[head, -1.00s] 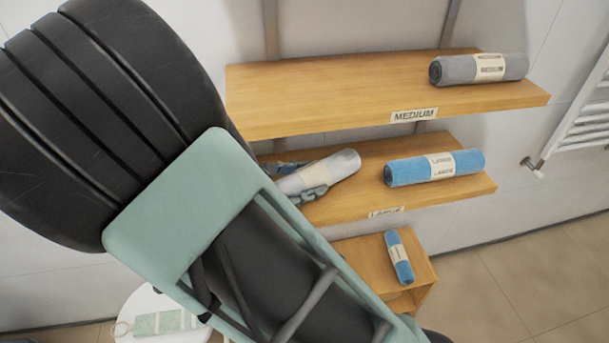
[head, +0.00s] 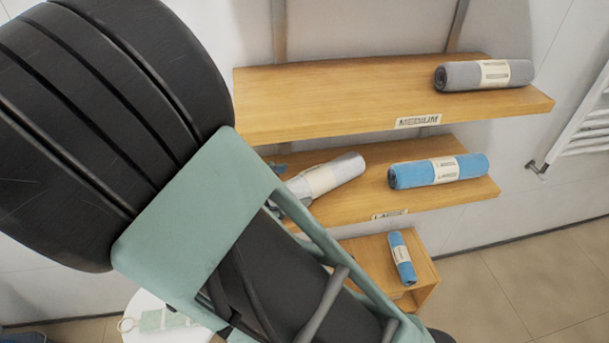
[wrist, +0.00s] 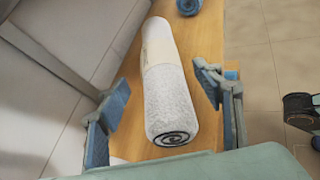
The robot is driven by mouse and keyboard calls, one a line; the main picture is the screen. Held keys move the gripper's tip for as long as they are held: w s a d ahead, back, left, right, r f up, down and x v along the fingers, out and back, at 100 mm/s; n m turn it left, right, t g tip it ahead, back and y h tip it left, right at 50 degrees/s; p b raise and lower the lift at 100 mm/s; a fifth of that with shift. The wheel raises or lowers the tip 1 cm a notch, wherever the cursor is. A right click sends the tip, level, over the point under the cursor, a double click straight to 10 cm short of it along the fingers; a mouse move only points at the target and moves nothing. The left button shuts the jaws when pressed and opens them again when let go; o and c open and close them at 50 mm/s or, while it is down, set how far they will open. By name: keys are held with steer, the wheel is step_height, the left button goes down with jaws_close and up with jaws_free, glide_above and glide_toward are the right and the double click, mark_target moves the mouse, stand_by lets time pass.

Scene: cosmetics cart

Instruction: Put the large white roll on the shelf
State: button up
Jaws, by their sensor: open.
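The large white roll (head: 331,176) lies on the lower wooden shelf (head: 456,192), which has a label reading LARGE. In the wrist view the white roll (wrist: 168,85) lies lengthwise on the wood, with a pale paper band and a dark spiral at its near end. My gripper (wrist: 168,106) is open, with one blue-padded finger on each side of the roll and visible gaps between the pads and the roll.
A blue roll (head: 438,170) lies on the same shelf to the right. A grey roll (head: 484,75) lies on the upper MEDIUM shelf (head: 330,95). A small blue roll (head: 402,258) lies on a low wooden box (head: 368,262). A white round table (head: 150,303) stands lower left.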

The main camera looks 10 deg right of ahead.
steer(key=v, duration=0.5)
steer(key=shift+a+p, duration=0.1)
steer(key=shift+p, duration=0.2)
